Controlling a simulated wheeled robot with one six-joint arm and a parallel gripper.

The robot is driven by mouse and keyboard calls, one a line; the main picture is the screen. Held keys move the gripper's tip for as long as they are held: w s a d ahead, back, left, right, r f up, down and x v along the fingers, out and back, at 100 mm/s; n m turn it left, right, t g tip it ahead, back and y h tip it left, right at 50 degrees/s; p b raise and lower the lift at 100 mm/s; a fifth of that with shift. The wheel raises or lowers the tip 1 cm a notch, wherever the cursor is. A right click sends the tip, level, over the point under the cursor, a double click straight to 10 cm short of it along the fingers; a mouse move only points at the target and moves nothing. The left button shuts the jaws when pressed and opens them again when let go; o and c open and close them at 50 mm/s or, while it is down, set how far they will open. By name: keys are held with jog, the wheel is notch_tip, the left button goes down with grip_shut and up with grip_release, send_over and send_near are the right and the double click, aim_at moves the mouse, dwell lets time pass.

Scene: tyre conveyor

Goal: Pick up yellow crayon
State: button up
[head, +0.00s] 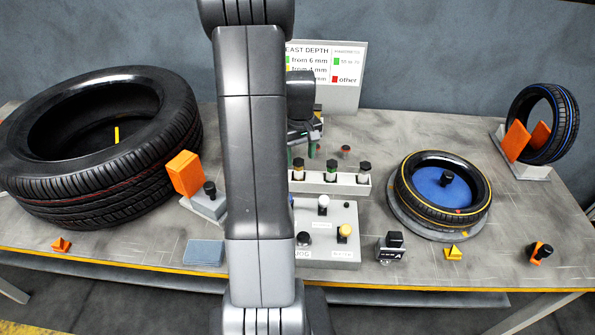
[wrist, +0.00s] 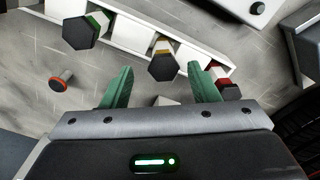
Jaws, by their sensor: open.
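The yellow crayon has a black six-sided cap and a yellow band. It stands in a white rack (head: 345,186), and in the head view the crayon (head: 298,167) is just right of my arm. In the wrist view the yellow crayon (wrist: 162,62) is in the middle of the rack (wrist: 130,35). My gripper (wrist: 160,85) has two green fingers spread apart, with nothing between their tips. The crayon's cap lies just beyond the gap between them, apart from both. In the head view my arm partly hides the gripper (head: 304,146), behind the rack.
A green-banded crayon (wrist: 85,31) and a red-banded one (wrist: 225,82) flank the yellow one. A small red-ringed black knob (wrist: 61,81) stands on the table. A control box (head: 335,240) is in front of the rack.

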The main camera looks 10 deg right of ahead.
aim_at(299, 161)
jog(key=shift+a+f+p, duration=0.2)
jog(key=shift+f+p, duration=0.1)
jog(key=shift+f, duration=2)
jog(key=c, duration=1.1)
jog(key=shift+o, duration=0.2)
jog(key=shift+r+b, duration=0.35)
jog(key=shift+r, duration=4.7)
